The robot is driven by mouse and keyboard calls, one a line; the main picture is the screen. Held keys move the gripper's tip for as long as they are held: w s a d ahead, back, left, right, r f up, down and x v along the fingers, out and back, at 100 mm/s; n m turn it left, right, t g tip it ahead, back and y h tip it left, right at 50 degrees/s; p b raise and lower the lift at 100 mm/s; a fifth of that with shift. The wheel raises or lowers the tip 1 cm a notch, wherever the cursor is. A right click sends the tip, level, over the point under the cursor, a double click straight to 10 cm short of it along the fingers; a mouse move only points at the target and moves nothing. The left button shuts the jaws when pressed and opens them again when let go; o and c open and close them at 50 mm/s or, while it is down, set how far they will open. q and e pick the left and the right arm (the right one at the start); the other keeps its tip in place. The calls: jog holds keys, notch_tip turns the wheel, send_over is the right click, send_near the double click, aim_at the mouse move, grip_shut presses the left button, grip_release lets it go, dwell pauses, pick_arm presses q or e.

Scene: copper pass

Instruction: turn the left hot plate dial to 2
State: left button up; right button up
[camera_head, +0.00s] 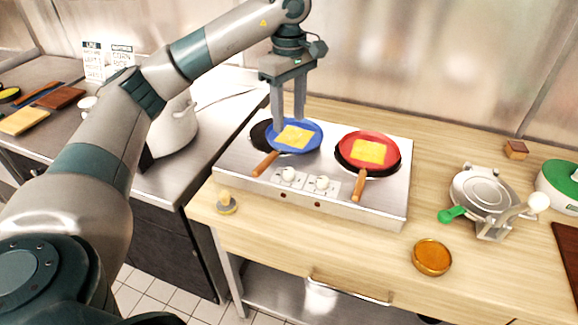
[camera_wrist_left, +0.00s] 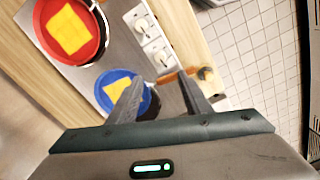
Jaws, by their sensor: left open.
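The steel hot plate (camera_head: 237,185) stands on the wooden counter with two white dials on its front panel. The left dial (camera_head: 289,174) sits beside the blue pan's handle; the right dial (camera_head: 321,183) is to its right. Both dials also show in the wrist view, the left one (camera_wrist_left: 162,58) nearer my gripper. Their settings are too small to read. A blue pan (camera_head: 313,142) with a yellow square rests on the left burner. My left gripper (camera_head: 288,126) is open and empty above the blue pan, behind the left dial. My right gripper is out of view.
A red pan (camera_head: 352,148) with a yellow square sits on the right burner. Its wooden handle (camera_head: 359,185) and the blue pan's handle (camera_head: 265,164) flank the dials. A waffle-iron-like press (camera_head: 484,188) and an amber dish (camera_head: 432,257) stand to the right.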

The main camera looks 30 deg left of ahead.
aim_at(289, 170)
pick_arm(q)
notch_tip(289, 170, down, 15)
jog(key=p, duration=0.5)
jog(key=shift+f, duration=0.65)
jog(key=c, duration=1.1)
